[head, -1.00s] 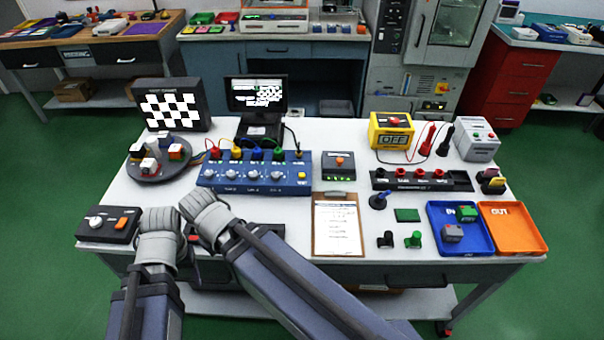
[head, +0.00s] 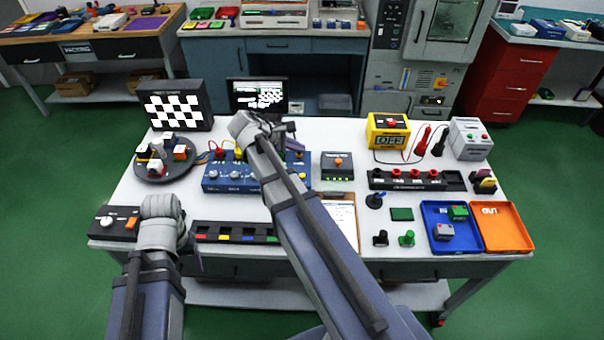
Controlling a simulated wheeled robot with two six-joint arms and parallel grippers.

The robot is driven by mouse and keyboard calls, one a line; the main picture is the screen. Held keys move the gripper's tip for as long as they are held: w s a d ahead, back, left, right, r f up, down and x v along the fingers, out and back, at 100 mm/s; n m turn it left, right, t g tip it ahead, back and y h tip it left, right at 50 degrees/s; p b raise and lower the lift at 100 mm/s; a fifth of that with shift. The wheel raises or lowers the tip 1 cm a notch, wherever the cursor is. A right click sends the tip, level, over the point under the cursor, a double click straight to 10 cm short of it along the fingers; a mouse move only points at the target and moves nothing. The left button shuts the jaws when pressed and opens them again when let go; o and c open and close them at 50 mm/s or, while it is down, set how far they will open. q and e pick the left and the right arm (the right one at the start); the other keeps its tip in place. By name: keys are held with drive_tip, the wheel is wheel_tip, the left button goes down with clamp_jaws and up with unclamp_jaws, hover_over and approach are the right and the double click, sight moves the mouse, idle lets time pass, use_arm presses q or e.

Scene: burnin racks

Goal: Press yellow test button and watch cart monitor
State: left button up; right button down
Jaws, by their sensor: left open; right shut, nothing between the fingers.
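The blue test box (head: 222,183) with knobs and coloured plugs sits mid-table. The small black cart monitor (head: 243,99) stands behind the box, lit with text lines and a checker picture. My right gripper (head: 287,127) is shut and empty, above the back of the box and in front of the monitor. My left gripper (head: 193,262) is open at the table's front left edge, its fingers mostly hidden by the wrist.
A checker chart (head: 175,104) and a round turntable (head: 166,172) stand at the left. A black box with an orange button (head: 337,166), a clipboard (head: 343,218) and a yellow meter (head: 388,131) are to the right. Blue (head: 459,244) and orange (head: 505,237) trays lie front right.

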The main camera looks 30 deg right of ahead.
sight(302, 176)
drive_tip(key=shift+f, duration=0.2)
wheel_tip(302, 176, down, 8)
drive_tip(key=b, duration=0.9)
drive_tip(key=shift+f, duration=0.25)
drive_tip(key=shift+f, duration=0.1)
idle(1.4)
drive_tip(key=shift+f+b, duration=0.3)
drive_tip(key=shift+b, duration=0.05)
drive_tip(key=shift+f+b, duration=0.45)
idle(0.6)
drive_tip(key=shift+r, duration=0.15)
idle(0.3)
drive_tip(key=shift+r+p, duration=0.75)
drive_tip(key=shift+p, duration=0.2)
